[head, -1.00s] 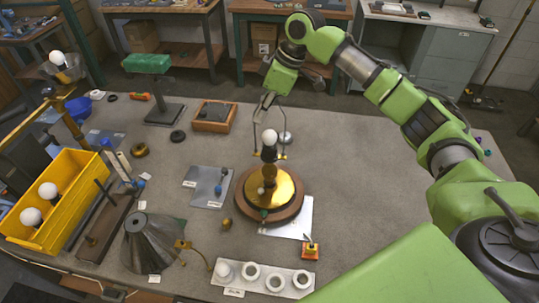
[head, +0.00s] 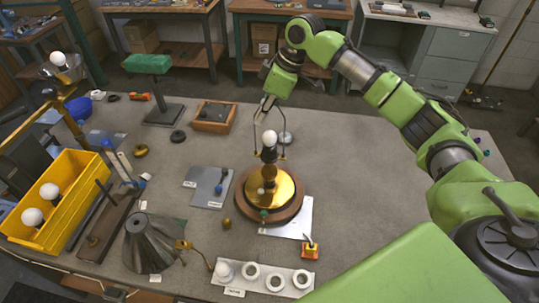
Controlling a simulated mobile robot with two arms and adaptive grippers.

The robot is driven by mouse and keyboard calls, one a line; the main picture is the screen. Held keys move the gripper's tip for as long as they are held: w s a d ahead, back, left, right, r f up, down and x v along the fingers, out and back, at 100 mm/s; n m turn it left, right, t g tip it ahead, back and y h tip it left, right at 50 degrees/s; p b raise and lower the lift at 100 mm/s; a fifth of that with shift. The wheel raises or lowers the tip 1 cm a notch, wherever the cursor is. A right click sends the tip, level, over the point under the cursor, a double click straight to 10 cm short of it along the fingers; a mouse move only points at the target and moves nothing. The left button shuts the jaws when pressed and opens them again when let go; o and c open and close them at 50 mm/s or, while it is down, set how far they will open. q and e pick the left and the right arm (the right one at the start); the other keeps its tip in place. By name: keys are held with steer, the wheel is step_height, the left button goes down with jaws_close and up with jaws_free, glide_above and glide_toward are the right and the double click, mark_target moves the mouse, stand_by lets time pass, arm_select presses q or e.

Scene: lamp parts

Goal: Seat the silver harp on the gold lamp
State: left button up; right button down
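The gold lamp (head: 284,190) stands upright on a round wooden base (head: 290,212) near the middle of the bench. A white bulb (head: 269,138) sits in its dark socket. The silver harp (head: 284,143) is a thin wire loop around the bulb, one leg on each side. Its lower ends are close to the small gold arms by the socket; I cannot tell whether they touch. My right gripper (head: 266,106) is above the bulb and appears shut on the harp's top; the fingertips are small here. My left gripper is not in view.
A grey cone shade (head: 152,246) and a white holder with rings (head: 236,283) are at the front. A yellow bin (head: 74,172) with bulbs is at the left. A wooden tray (head: 214,127) is behind the lamp. The bench right of the lamp is largely clear.

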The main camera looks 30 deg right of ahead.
steer(key=shift+f, duration=0.3)
stand_by(0.9)
steer(key=c, duration=2.2)
jaws_free()
steer(key=v, duration=1.2)
